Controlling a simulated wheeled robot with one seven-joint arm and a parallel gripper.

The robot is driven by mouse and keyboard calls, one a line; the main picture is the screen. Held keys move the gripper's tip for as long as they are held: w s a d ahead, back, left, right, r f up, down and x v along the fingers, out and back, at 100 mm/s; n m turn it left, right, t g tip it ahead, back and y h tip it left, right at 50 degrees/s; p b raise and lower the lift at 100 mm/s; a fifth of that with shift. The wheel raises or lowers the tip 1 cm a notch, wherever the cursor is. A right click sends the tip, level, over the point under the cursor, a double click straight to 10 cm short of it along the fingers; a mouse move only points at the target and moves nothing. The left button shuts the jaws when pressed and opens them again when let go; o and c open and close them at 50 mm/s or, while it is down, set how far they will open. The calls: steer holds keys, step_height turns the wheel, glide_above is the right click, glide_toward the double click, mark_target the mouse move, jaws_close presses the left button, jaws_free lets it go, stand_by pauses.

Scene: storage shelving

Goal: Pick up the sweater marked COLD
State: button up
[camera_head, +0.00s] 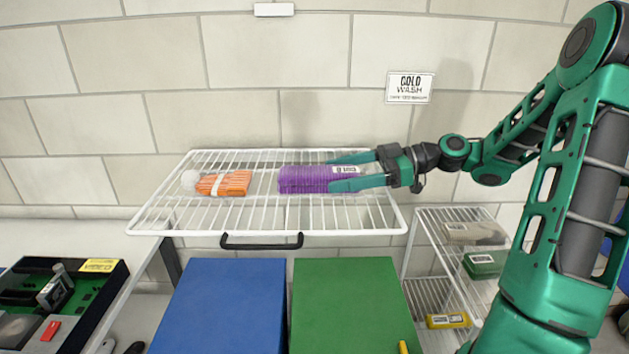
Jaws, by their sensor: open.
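A purple folded bundle (305,180), perhaps the sweater, lies on the white wire shelf (150,221). It carries a white label (345,169) at its right end; the label's print is too small to read surely. My gripper (348,172) reaches in from the right. Its two green fingers are open and lie along the far and near sides of the bundle's right end. I cannot tell whether they touch it. A sign reading COLD WASH (410,87) hangs on the wall above and to the right.
Blue (222,305) and green (350,305) boxes stand below. A wire rack (450,217) with several packets stands right.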

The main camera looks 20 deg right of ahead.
mark_target(319, 177)
steer(key=shift+w+x, duration=0.15)
steer(key=shift+x, duration=1.2)
steer(key=shift+w+x, duration=0.1)
steer(key=shift+x, duration=1.2)
steer(key=shift+d+f, duration=0.1)
steer(key=shift+c, duration=0.5)
steer(key=c, duration=1.2)
